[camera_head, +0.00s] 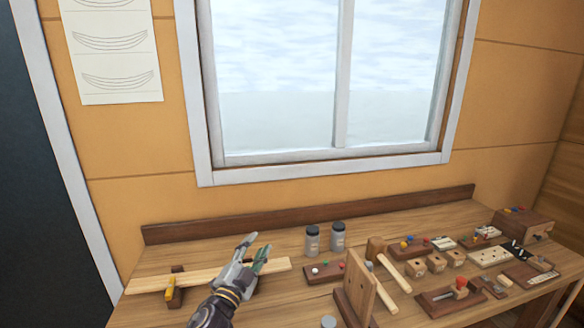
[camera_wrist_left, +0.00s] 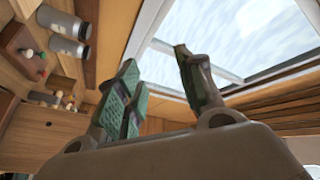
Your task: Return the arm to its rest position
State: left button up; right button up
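My left gripper (camera_head: 251,253) comes in from the bottom left in the head view, over the left part of the workbench. Its fingers (camera_wrist_left: 158,85) stand apart with nothing between them in the left wrist view, so it is open and empty. In the head view it overlaps a long pale wooden strip (camera_head: 205,277); whether it touches the strip cannot be told. My right gripper is in neither view.
The workbench (camera_head: 270,308) holds two grey jars (camera_head: 312,240), a mallet (camera_head: 388,264), an upright wooden board (camera_head: 358,288) and several small pegged blocks at right. A yellow-and-dark clamp (camera_head: 172,288) sits at the strip's left. A window (camera_head: 330,80) is behind.

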pick_arm(q)
jog(key=s+a+f+n+g+y, duration=0.2)
jog(key=s+a+f+n+g, duration=0.1)
jog(key=s+f, duration=0.3)
jog(key=s+a+f+n+g+y, duration=0.2)
jog(key=s+a+f+n+g, duration=0.2)
jog(key=s+a+f, duration=0.1)
jog(key=s+a+f+n+g+y, duration=0.3)
jog(key=s+f+g, duration=0.1)
jog(key=s+f, duration=0.4)
jog(key=shift+a+f+n, duration=0.3)
jog(key=shift+a+f, duration=0.1)
jog(key=shift+f, duration=0.35)
jog(key=s+f+g+h, duration=0.1)
jog(key=s+f+g, duration=0.25)
jog(key=s, duration=0.75)
jog(key=s+f+g, duration=0.1)
jog(key=s+f, duration=0.1)
jog(key=f, duration=1.5)
jog(key=s+f+g, duration=0.1)
jog(key=s+f, duration=0.1)
jog(key=f, duration=1.4)
jog(key=s+a+f, duration=0.2)
jog(key=s+f, duration=0.8)
jog(key=s+a+f+g, duration=0.1)
jog(key=s+a+f, duration=0.1)
jog(key=s+f, duration=0.7)
jog(key=shift+s+f, duration=0.4)
jog(key=shift+s, duration=0.9)
